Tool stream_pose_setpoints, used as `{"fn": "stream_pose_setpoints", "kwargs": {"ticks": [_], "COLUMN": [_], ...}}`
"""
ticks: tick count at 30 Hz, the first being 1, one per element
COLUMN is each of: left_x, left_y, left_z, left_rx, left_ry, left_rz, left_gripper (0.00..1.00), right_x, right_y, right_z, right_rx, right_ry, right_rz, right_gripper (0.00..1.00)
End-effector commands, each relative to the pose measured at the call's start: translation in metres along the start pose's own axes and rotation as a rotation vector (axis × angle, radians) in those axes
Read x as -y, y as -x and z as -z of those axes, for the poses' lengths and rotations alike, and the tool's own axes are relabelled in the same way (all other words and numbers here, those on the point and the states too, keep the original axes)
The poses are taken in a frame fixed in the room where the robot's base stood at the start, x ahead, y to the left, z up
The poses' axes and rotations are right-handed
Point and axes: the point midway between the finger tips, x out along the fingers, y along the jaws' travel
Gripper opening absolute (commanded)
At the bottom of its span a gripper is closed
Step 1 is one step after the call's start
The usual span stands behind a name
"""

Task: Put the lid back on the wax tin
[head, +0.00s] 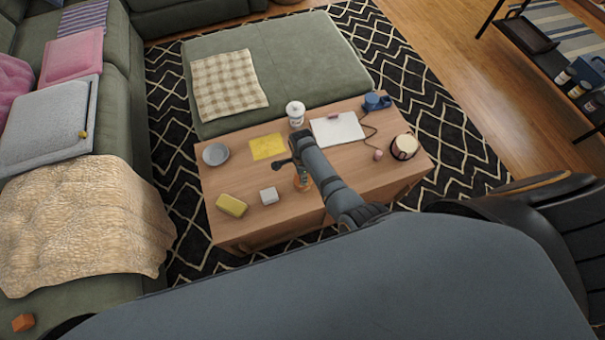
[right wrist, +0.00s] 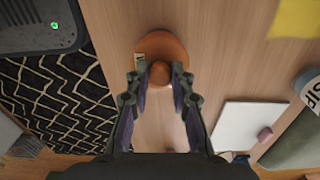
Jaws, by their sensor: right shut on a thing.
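My right gripper (right wrist: 160,78) is shut on the small knob of a round orange piece (right wrist: 172,48), which looks like the lid. In the head view the orange piece (head: 303,185) shows low beside my right gripper (head: 296,163), partly covered by it, over the front middle of the wooden table. I cannot tell whether it touches the table or whether anything is under it. No piece is clearly the wax tin; a round grey dish (head: 215,153) stands at the table's left, and a cream-topped round container (head: 404,146) at its right. My left gripper is not in view.
The table (head: 225,185) also holds a yellow block (head: 231,205), a white cube (head: 268,196), a yellow sheet (head: 267,147), a white cup (head: 295,112), a white pad (head: 345,130) and a blue object (head: 376,101) with a cord.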

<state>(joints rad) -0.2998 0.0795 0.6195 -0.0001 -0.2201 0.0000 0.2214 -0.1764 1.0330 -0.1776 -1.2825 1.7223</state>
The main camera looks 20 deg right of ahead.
Motion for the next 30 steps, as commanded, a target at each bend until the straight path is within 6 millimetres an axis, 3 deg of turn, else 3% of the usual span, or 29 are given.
{"fn": "stream_pose_setpoints", "kwargs": {"ticks": [28,29,30], "left_x": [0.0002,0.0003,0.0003], "left_y": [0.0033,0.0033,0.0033], "left_z": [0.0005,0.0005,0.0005], "left_rx": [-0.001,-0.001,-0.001], "left_ry": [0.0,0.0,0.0], "left_rz": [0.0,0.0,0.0], "left_gripper": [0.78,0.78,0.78], "right_x": [-0.0001,-0.0001,-0.0001], "right_y": [-0.0007,-0.0007,-0.0007], "right_z": [0.0002,0.0002,0.0002], "right_rx": [0.0,0.0,0.0], "right_ry": [0.0,0.0,0.0], "right_rz": [0.0,0.0,0.0], "right_gripper": [0.0,0.24,0.29]}}
